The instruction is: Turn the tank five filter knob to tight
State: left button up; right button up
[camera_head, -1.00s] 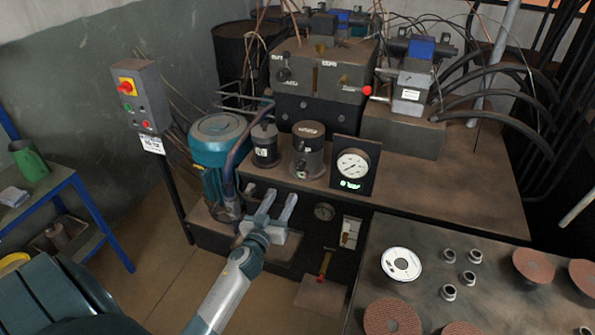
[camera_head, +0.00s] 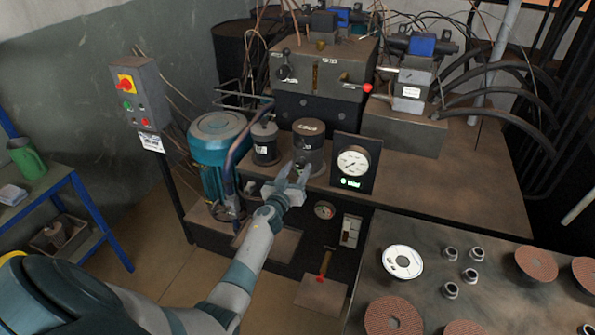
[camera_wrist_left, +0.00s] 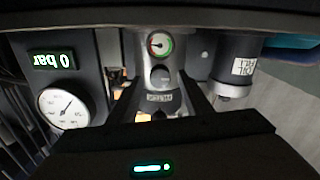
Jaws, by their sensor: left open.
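A dark grey filter canister (camera_head: 308,135) with a label stands on the tank top, left of the pressure gauge. In the left wrist view, its lower front carries a small round dial (camera_wrist_left: 158,44) and a round grey knob (camera_wrist_left: 160,75). My left gripper (camera_head: 294,171) is open and empty in front of the canister. In the wrist view its fingers (camera_wrist_left: 159,82) reach in on either side of the knob, without visible contact. The knob is hidden in the head view, and I cannot tell its setting. My right gripper is not in view.
A white pressure gauge (camera_head: 353,162) with a green display stands just right of the canister. A second dark canister (camera_head: 264,142) and a teal motor (camera_head: 217,137) stand left. A red-handled valve (camera_head: 325,262) sits below.

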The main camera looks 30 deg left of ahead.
pick_arm(q)
jog(key=shift+w, duration=0.35)
jog(key=c, duration=1.1)
jog(key=shift+o, duration=0.2)
jog(key=shift+m, duration=1.4)
jog(key=shift+m+b, duration=0.45)
jog(key=shift+m, duration=0.45)
jog(key=shift+f+m, duration=0.1)
jog(key=shift+m, duration=0.8)
jog(key=m+b, duration=0.2)
jog(key=m, duration=0.6)
jog(key=shift+d+m+b, duration=0.1)
jog(key=shift+m+b, duration=0.45)
jog(key=shift+m, duration=1.25)
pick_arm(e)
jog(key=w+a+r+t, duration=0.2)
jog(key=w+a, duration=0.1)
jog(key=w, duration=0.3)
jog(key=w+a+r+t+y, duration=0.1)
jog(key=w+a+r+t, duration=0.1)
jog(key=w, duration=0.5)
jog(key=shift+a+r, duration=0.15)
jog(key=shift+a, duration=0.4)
